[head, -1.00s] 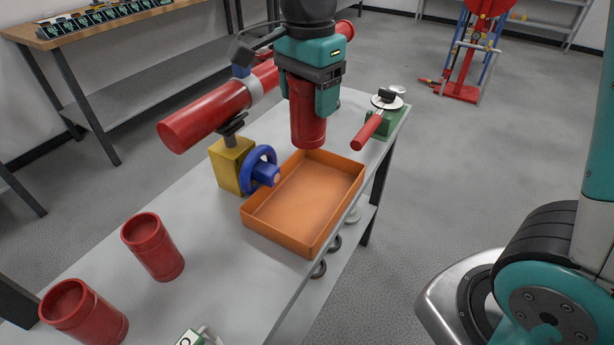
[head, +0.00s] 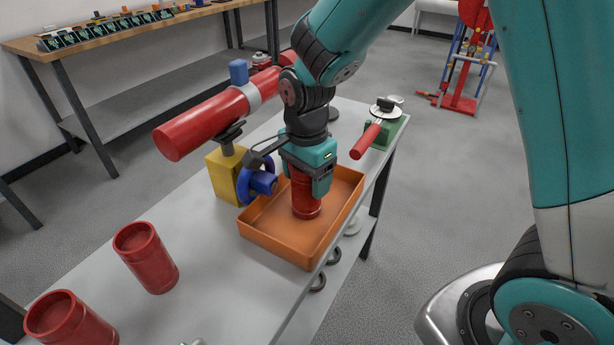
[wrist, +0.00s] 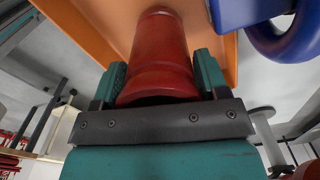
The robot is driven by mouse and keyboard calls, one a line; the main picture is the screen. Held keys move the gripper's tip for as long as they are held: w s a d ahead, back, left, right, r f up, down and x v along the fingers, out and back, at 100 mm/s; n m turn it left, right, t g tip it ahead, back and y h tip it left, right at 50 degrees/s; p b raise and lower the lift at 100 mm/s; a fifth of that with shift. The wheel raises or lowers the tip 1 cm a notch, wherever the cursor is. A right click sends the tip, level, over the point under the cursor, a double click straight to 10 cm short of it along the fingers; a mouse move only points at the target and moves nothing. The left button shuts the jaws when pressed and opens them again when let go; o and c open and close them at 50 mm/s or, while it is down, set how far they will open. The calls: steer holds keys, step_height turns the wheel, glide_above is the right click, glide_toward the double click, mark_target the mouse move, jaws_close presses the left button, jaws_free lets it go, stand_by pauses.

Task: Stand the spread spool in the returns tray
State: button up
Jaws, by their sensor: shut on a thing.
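The red spool (head: 306,203) is upright between the fingers of my gripper (head: 309,184), its lower end inside the orange tray (head: 276,236). Its foot is over or on the tray floor; I cannot tell if it touches. My gripper is shut on its upper part, from above. In the wrist view the spool (wrist: 161,60) sits between the teal fingers (wrist: 162,80), with the orange tray (wrist: 108,22) around it. The spool's top is hidden by the gripper in the head view.
A yellow valve body (head: 226,175) with a blue handwheel (head: 262,182) stands close by the tray's left side, under a red pipe (head: 205,122). A green device with a red lever (head: 366,141) stands behind. Two red cylinders (head: 146,257) (head: 69,320) stand at front left.

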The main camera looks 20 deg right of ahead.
steer(key=o, duration=1.3)
steer(key=shift+f, duration=0.1)
steer(key=shift+c, duration=0.2)
step_height(320, 180, up, 12)
steer(key=shift+f+p, duration=0.1)
steer(key=shift+p, duration=0.6)
steer(key=shift+s+r+n, duration=0.2)
steer(key=shift+r+n, duration=0.1)
steer(key=s+a+r+n+y, duration=0.1)
steer(key=s+a+n+y, duration=0.1)
steer(key=s+n, duration=0.7)
steer(key=s+a+r+n+y, duration=0.1)
steer(key=s+a+n+y, duration=0.1)
steer(key=s+n, duration=0.7)
steer(key=shift+s+r+n, duration=0.2)
steer(key=shift+s+n, duration=0.15)
steer(key=shift+n, duration=0.85)
